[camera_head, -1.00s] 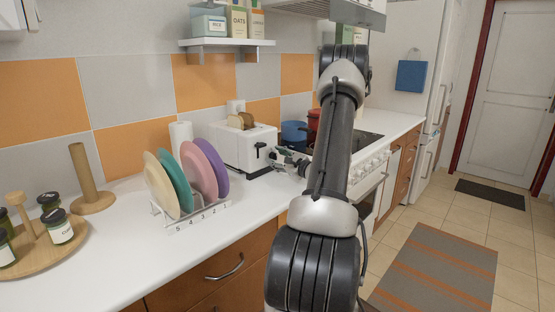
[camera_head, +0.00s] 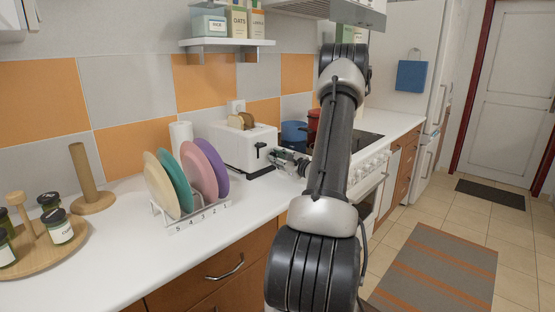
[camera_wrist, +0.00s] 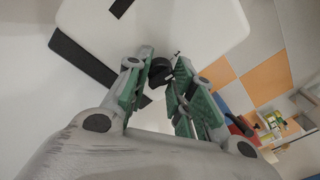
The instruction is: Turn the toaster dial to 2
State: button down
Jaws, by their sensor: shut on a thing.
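The white toaster (camera_head: 236,148) stands on the counter against the tiled wall, with two slices of toast (camera_head: 241,121) in its top. Its black lever (camera_head: 259,148) shows on the end facing right. In the wrist view the toaster's white end face (camera_wrist: 150,22) fills the top. The small black dial (camera_wrist: 160,72) sits between the fingertips there. My gripper (camera_wrist: 163,80) is shut on the dial, a finger on each side; in the head view it (camera_head: 279,156) is at the toaster's right end. The dial's marks and number cannot be read.
A rack with several coloured plates (camera_head: 205,168) stands left of the toaster. A blue pot (camera_head: 294,132) and a red pot (camera_head: 313,121) stand on the stove behind my gripper. The counter's front (camera_head: 130,262) is clear.

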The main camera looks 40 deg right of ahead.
jog(key=m, duration=0.4)
jog(key=shift+m+y, duration=0.3)
jog(key=shift+m, duration=1.6)
jog(key=shift+g, duration=0.3)
jog(key=c, duration=1.2)
grip_release()
jog(key=s, duration=1.2)
jog(key=shift+d+r, duration=0.2)
jog(key=shift+r, duration=0.15)
